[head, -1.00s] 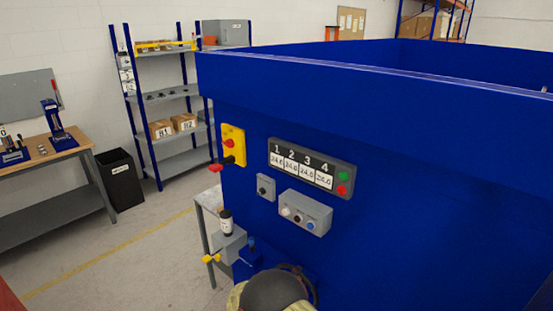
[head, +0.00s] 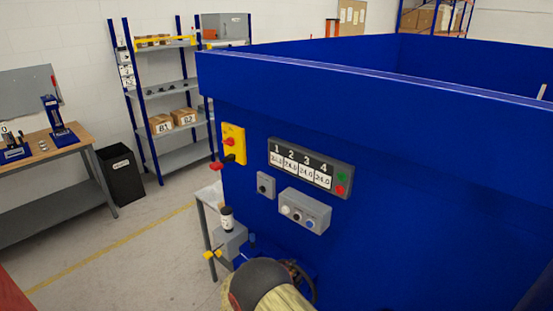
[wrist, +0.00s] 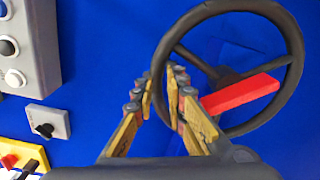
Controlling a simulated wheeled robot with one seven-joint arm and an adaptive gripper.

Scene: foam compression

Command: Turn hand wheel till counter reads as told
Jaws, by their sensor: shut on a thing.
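The hand wheel (wrist: 297,50), a dark ring with spokes and a red bar (wrist: 240,95), fills the right of the wrist view. My gripper (wrist: 163,88), with worn yellow fingers, is shut on the left part of its rim. In the head view the wheel (head: 309,285) shows only partly at the bottom, behind my dark, round arm part. The counter (head: 303,168) is a dark panel on the blue machine with windows labelled 1 to 4.
A grey button box (head: 305,211), a small grey switch box (head: 265,185) and a yellow switch plate (head: 233,143) sit on the blue machine wall (head: 420,220). A grey block with yellow knob (head: 229,243) stands left of my arm. The floor at left is open.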

